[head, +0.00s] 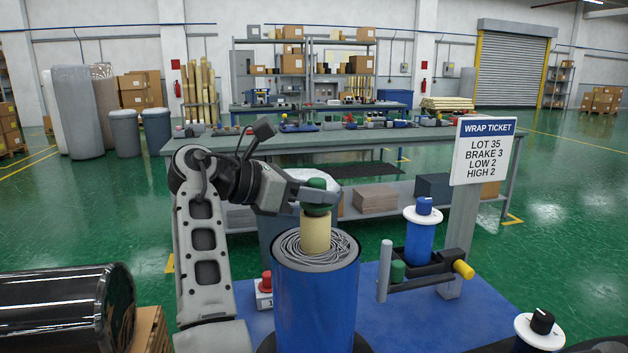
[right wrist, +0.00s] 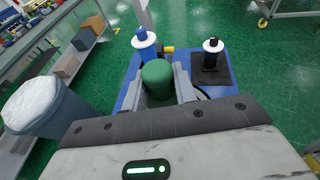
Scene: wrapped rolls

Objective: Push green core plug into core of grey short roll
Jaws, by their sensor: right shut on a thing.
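A large upright roll (head: 318,300) has a blue side and a grey wound top. A cream core (head: 315,235) stands up from the middle of that top. The green core plug (head: 317,209) is right above the core's upper end, roughly in line with it. I cannot tell whether it is inside the core. My right gripper (head: 312,196) is shut on the plug from the side. In the right wrist view the plug (right wrist: 158,85) sits between the two fingers and hides the core. My left gripper is not in view.
A blue spool (head: 419,245) on a bracket with a green knob (head: 398,270) and the wrap ticket sign (head: 484,152) stand to the right. A red button (head: 266,284) is left of the roll. A black glossy roll (head: 65,308) lies at the lower left. A workbench (head: 350,142) runs behind.

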